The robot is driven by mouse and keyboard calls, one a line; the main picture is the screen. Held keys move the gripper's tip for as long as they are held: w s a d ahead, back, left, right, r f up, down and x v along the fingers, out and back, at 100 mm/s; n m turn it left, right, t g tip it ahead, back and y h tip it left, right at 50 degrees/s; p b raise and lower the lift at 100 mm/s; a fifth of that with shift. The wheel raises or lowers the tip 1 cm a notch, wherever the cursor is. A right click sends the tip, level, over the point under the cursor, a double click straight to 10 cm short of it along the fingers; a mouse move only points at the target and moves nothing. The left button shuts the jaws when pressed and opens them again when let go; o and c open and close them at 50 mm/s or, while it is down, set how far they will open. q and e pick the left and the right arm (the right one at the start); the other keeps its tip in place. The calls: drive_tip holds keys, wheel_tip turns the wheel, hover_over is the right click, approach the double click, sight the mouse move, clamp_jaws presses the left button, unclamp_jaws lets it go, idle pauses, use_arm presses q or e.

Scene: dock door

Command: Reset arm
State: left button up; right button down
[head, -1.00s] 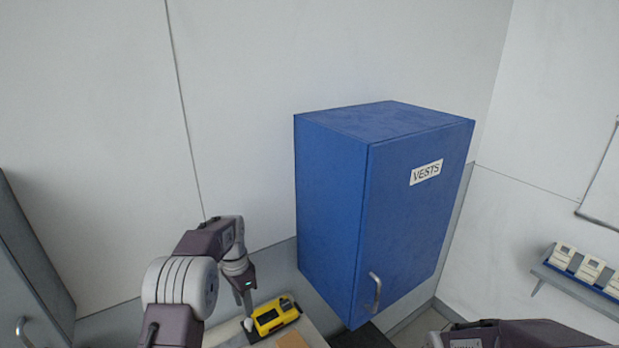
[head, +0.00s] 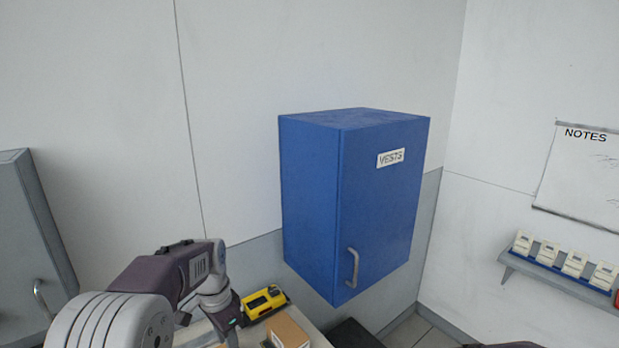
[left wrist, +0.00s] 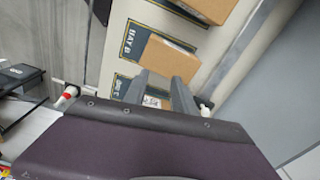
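My left arm comes in from the lower left of the head view, with its gripper (head: 228,338) pointing down at the bottom edge, partly cut off. In the left wrist view the two grey fingers of the left gripper (left wrist: 162,78) stand apart with a gap between them. They point toward a surface with cardboard boxes; nothing is clearly held. Of my right arm only a dark sliver shows at the bottom right of the head view, and its gripper is out of sight.
A blue VESTS cabinet (head: 383,215), shut, hangs on the wall. A yellow device (head: 264,302) and a cardboard box (head: 288,332) lie beside the left gripper. A grey cabinet (head: 25,240) stands left; a shelf with white boxes (head: 560,281) is right.

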use_arm(q)
drive_tip(key=s+f+n+b, duration=0.1)
drive_tip(key=s+f+n, duration=0.1)
drive_tip(key=s, duration=0.4)
drive_tip(key=s+f+n+b, duration=0.1)
drive_tip(key=s+f+n, duration=0.1)
drive_tip(key=s+f, duration=0.3)
drive_tip(key=s+d+f+n+b, duration=0.1)
drive_tip(key=s+f+n, duration=0.1)
drive_tip(key=s, duration=0.4)
drive_tip(key=shift+s+f, duration=0.4)
drive_tip(key=shift+f, duration=0.3)
drive_tip(key=n, duration=0.1)
drive_tip(key=f+n, duration=0.1)
drive_tip(key=shift+a+n+t, duration=0.1)
drive_tip(key=shift+n+t, duration=0.2)
drive_tip(key=shift+n, duration=0.1)
drive_tip(key=shift+w, duration=0.15)
